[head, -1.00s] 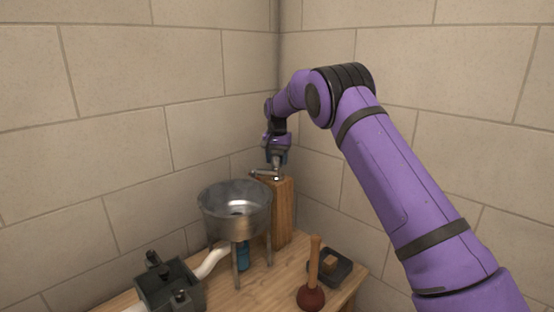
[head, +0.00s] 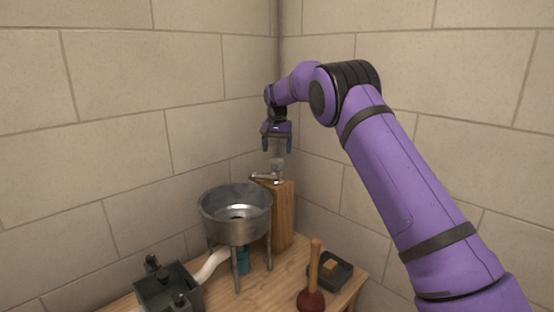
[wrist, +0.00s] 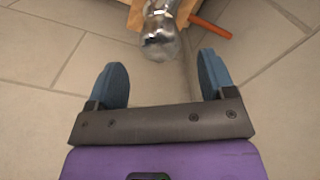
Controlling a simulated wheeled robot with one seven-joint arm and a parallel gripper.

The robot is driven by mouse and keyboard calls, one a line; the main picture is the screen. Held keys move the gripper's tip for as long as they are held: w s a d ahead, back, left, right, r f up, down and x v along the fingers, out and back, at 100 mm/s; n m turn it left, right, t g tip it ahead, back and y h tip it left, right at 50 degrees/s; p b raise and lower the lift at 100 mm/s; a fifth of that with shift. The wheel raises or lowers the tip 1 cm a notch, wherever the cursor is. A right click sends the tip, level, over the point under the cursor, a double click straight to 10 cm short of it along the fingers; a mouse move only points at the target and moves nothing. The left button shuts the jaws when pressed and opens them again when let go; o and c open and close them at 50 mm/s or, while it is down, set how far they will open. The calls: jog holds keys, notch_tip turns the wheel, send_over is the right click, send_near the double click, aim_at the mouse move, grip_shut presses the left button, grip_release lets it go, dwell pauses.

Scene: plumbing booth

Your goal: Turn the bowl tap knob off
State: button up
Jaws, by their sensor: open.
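The tap knob (head: 277,165) is a grey metal piece on top of the tap, whose spout (head: 264,178) points left toward the bowl. The tap sits on a wooden post (head: 283,212) behind the metal bowl (head: 236,213). My gripper (head: 277,145) hangs just above the knob, pointing down, open and empty. In the wrist view the shiny metal tap (wrist: 160,36) lies beyond the blue fingertips of my gripper (wrist: 161,78), apart from both. I cannot tell the knob's on or off position.
The wooden bench (head: 285,272) also holds a plunger (head: 312,285), a dark tray with a small block (head: 330,268), a dark box-like fixture (head: 168,285) and a white pipe (head: 212,264). The two walls meet in a corner close behind the tap.

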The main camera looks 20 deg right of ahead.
aim_at(278, 158)
notch_tip(278, 158, up, 5)
jog(key=shift+r, duration=0.1)
dwell(0.4)
jog(key=shift+s+d+r, duration=0.1)
jog(key=shift+s+r, duration=0.05)
jog(key=shift+r, duration=0.05)
jog(key=s+d+r+n+t, duration=0.1)
jog(key=s+d+r, duration=0.1)
jog(key=s+r, duration=0.5)
jog(key=s+d+r+n+t, duration=0.15)
jog(key=s+r, duration=0.25)
jog(key=s, duration=0.8)
jog(key=s+d+r, duration=0.2)
jog(key=s+r, duration=0.3)
jog(key=s, duration=0.4)
jog(key=s+f+n+t, duration=0.1)
jog(key=s+f, duration=0.2)
jog(key=s, duration=0.7)
jog(key=s+f+n, duration=0.1)
jog(key=s+f, duration=0.2)
jog(key=s, duration=0.7)
jog(key=s+f+n+t, duration=0.1)
jog(key=s+f, duration=0.3)
jog(key=s, duration=0.5)
jog(key=shift+s+d+t, duration=0.2)
jog(key=shift+s+t, duration=0.15)
jog(key=shift+s, duration=0.05)
